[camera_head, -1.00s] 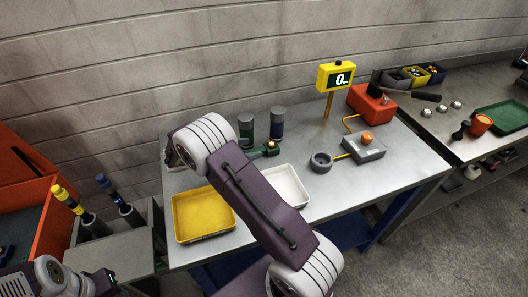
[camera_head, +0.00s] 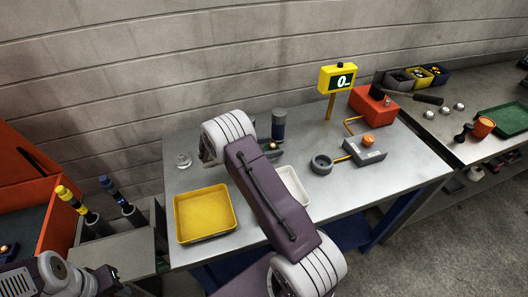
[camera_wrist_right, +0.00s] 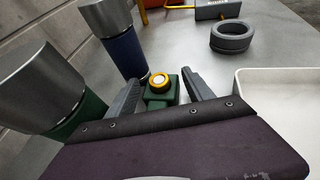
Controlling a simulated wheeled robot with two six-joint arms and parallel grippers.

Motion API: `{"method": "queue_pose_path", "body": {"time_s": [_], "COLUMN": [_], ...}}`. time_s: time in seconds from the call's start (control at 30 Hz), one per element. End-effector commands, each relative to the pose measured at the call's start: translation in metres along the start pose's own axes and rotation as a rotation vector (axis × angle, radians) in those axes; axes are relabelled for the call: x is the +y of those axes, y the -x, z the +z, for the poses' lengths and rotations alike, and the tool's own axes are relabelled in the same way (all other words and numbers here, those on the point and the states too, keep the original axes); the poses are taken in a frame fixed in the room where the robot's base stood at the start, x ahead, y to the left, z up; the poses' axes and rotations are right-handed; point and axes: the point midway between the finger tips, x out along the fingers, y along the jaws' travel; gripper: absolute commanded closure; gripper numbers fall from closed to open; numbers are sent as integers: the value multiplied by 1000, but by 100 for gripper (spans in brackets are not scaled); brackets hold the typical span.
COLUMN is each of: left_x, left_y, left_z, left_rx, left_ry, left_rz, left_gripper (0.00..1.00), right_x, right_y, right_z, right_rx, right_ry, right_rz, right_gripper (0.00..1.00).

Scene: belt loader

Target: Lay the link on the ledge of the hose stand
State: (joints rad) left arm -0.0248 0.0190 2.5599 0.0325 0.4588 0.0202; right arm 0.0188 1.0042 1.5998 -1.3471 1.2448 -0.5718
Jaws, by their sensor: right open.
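A small green block with a gold-ringed white top (camera_wrist_right: 158,82), probably the link, stands on the metal table. My right gripper (camera_wrist_right: 161,80) is open, with a dark finger on either side of the block; I cannot tell whether they touch it. In the head view my right arm covers most of the block. A grey stand (camera_head: 115,250) at the left holds a yellow-topped and a blue-topped hose end; it is probably the hose stand, and its flat grey top faces up. My left gripper (camera_head: 106,281) is at the bottom left, its jaws unclear.
A blue-and-grey cylinder (camera_wrist_right: 122,42) and a green-and-grey one (camera_wrist_right: 40,88) stand close to my right gripper. A yellow tray (camera_head: 205,213), a white tray (camera_head: 294,186) and a grey ring (camera_head: 321,164) share the table. An orange box (camera_head: 374,104) is at the back right.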

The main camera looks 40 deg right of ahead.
Motion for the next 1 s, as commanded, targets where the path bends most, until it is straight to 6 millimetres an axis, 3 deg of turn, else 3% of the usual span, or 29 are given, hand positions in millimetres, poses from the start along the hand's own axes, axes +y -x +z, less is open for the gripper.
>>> {"method": "queue_pose_path", "body": {"time_s": [0.13, 0.33, 0.37, 0.77, 0.87, 1.0], "left_x": [0, 0, 0, 0, 0, 0], "left_y": [0, 0, 0, -1, -4, -4], "left_z": [0, 0, 0, 0, 0, 0], "left_rx": [0, 0, 0, 0, 0, 0], "left_ry": [0, 0, 0, 0, 0, 0], "left_rz": [0, 0, 0, 0, 0, 0], "left_gripper": [64, 64, 64, 64, 64, 64], "right_x": [0, 0, 0, -1, -4, -4], "right_y": [0, 0, 0, 1, 4, 12], "right_z": [0, 0, 0, 1, 5, 26], "right_rx": [0, 0, 1, 1, 1, 0], "right_ry": [-1, 0, 0, 0, 0, -5], "right_rz": [0, 0, 0, -1, -1, 1], "right_gripper": [42, 98, 100, 100, 100, 100]}}
